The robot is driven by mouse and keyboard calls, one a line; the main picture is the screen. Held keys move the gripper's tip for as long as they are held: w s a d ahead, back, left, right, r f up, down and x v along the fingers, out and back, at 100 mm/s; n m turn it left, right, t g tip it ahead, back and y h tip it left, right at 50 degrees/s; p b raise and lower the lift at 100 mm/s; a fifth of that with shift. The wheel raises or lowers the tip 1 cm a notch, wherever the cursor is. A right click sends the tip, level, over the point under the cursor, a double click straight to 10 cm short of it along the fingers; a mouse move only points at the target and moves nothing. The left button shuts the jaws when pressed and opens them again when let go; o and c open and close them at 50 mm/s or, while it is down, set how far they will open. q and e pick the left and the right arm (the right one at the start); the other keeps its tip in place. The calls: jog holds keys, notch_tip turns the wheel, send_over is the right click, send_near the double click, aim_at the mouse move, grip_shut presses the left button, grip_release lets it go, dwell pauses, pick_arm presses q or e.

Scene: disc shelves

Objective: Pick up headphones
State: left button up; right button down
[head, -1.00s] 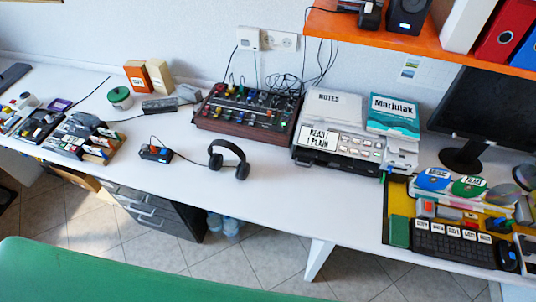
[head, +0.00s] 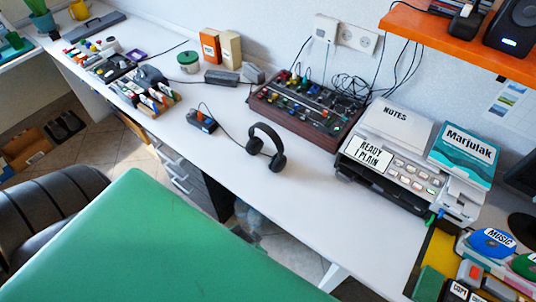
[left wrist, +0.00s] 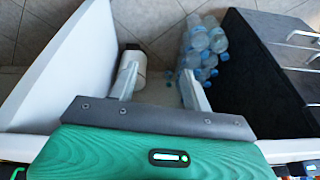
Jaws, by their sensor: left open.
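The black headphones (head: 278,161) stand on the white desk near its front edge, ear cups down and band arched up, in the head view. Neither gripper shows in the head view. My left gripper (left wrist: 160,80) shows in the left wrist view, its two fingers apart with nothing held between them. It faces the space under the desk, and the headphones are not in that view. My right gripper is in no view.
A small black box with orange (head: 201,121) lies left of the headphones, its cable running past them. A mixer (head: 305,110) stands behind, a printer (head: 400,150) to the right. Bottles (left wrist: 205,45) and drawers (left wrist: 285,70) are under the desk. Clear desk surrounds the headphones' right side.

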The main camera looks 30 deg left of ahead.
pick_arm(q)
jog(key=w+r+t+b, duration=0.2)
jog(key=w+r+t, duration=0.5)
jog(key=w+r, duration=0.65)
jog(key=w+r+t+b, duration=0.1)
jog(key=w+r+t, duration=0.65)
jog(key=r, duration=1.15)
jog(key=w+d+r+m+g+h, duration=0.1)
jog(key=w+d+r+m+h, duration=0.1)
jog(key=d+r+m+h, duration=1.2)
jog(key=m+g+y, duration=0.4)
jog(key=g+y, duration=1)
jog(key=g, duration=0.3)
send_over(265, 127)
notch_tip(265, 127, down, 11)
notch_tip(265, 127, down, 7)
jog(key=shift+s+d+f+p, duration=0.1)
jog(key=shift+f+p, duration=0.1)
jog(key=shift+p, duration=0.35)
jog(key=shift+f, duration=0.35)
jog(key=shift+f+p, duration=0.35)
jog(key=shift+f, duration=0.2)
notch_tip(265, 127, down, 4)
jog(key=shift+r+p, duration=0.15)
jog(key=shift+p, duration=0.45)
jog(key=shift+f, duration=0.35)
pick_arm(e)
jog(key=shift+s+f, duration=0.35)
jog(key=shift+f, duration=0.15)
